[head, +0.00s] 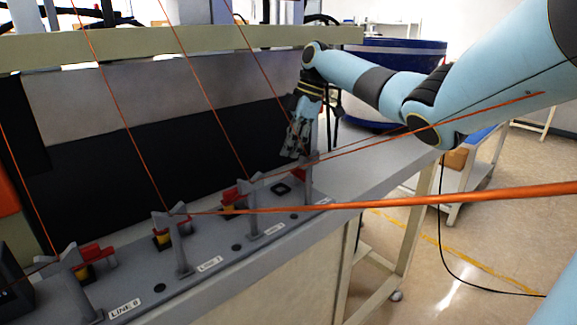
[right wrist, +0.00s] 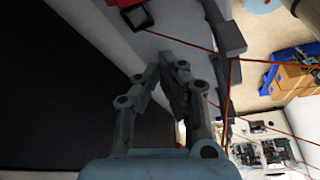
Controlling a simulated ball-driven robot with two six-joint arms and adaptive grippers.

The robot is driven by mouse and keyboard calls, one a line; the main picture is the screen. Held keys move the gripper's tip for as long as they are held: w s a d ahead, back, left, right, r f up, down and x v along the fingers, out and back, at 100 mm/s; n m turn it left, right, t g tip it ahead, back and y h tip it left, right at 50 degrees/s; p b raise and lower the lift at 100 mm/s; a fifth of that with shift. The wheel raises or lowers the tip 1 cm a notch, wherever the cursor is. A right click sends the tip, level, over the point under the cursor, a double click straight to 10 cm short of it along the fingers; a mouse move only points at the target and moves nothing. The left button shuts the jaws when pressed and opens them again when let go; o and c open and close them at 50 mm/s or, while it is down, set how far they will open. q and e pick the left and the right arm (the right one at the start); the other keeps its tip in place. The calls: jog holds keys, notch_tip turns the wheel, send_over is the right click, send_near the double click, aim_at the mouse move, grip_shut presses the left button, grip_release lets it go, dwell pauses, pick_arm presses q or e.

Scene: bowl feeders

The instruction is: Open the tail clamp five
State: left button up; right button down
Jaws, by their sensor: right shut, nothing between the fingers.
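A row of grey clamp posts stands along a grey rail (head: 205,277), with red and yellow parts beside them and orange cords running through. The near clamp (head: 92,256), the second clamp (head: 181,242) and the third clamp (head: 250,190) show in the head view. I cannot tell which is tail clamp five; the labels are small. My right gripper (head: 295,152) points down at the far end of the row, close beside the far post (head: 309,180). It is shut and empty. In the right wrist view its fingers (right wrist: 172,62) meet over the grey rail. My left gripper is out of view.
Orange cords cross above the rail, and a thick one (head: 430,199) runs to the right. A dark panel (head: 150,135) rises behind the rail. A blue drum (head: 395,55) stands behind my right arm. The white bench top (head: 370,160) at right is mostly clear.

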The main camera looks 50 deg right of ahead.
jog(key=v, duration=0.4)
jog(key=shift+w+b, duration=0.15)
jog(key=shift+b, duration=0.15)
dwell(0.4)
